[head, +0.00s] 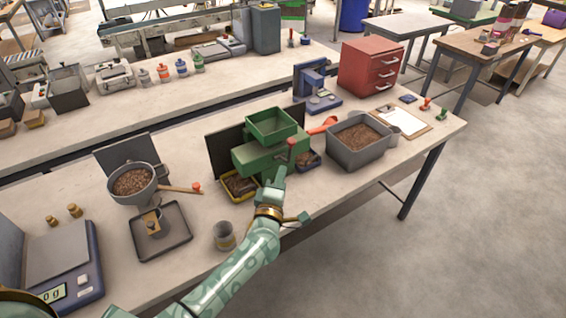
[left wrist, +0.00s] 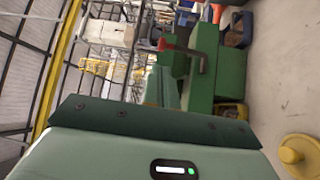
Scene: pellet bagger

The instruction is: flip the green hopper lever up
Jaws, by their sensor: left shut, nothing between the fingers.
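The green hopper (head: 258,155) stands on the near bench with an open green bin on top. Its lever (head: 291,150) has a red knob and sits on the hopper's near right side. My left gripper (head: 281,172) is shut and empty, just below the lever in the head view. I cannot tell whether it touches the lever. My right gripper is not in view.
A yellow-rimmed tray of brown pellets (head: 240,187) sits under the hopper.

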